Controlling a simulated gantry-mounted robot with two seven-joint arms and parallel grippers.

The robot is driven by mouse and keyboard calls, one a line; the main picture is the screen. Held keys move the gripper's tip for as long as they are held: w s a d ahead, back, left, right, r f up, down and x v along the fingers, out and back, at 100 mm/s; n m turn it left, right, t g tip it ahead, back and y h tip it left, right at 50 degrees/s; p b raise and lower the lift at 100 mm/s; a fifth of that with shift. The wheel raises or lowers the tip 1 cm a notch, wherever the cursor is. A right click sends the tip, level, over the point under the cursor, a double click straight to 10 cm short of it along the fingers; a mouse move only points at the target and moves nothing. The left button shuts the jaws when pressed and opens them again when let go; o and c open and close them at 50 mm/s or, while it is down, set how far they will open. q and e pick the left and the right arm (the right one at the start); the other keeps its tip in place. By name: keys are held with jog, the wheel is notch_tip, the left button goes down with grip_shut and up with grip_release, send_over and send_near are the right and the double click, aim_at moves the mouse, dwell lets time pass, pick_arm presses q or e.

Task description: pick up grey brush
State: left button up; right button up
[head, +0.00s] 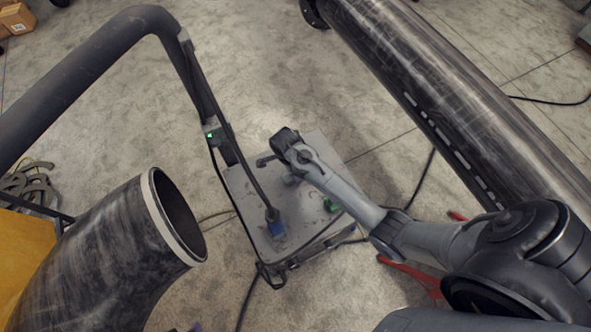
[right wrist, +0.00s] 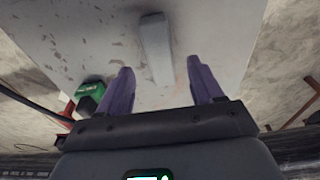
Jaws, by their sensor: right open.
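The grey brush (right wrist: 155,48) looks like a plain grey block lying on the top of a worn grey cart (right wrist: 75,40). In the right wrist view it lies just beyond and between the fingertips of my right gripper (right wrist: 158,75). The two purple fingers are apart with nothing between them. In the head view my right gripper (head: 284,145) is over the back part of the cart top (head: 245,200). My left gripper is not in view.
A green object (right wrist: 88,97) lies on the cart, left of my fingers. A dark flanged pipe (head: 165,235) is at the left, and a long dark pipe (head: 440,85) at the right.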

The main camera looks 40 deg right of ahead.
jog(key=shift+s+d+f+p, duration=0.15)
jog(key=shift+d+f, duration=0.1)
jog(key=shift+f, duration=1.4)
jog(key=shift+w+d+f+p, duration=0.1)
jog(key=shift+d+f+p, duration=0.1)
jog(key=shift+f, duration=1.4)
jog(key=shift+c, duration=0.5)
jog(key=c, duration=1)
jog(key=shift+r, duration=0.8)
notch_tip(320, 180, up, 26)
jog(key=p, duration=0.7)
jog(key=shift+r+p, duration=0.2)
jog(key=shift+p, duration=0.1)
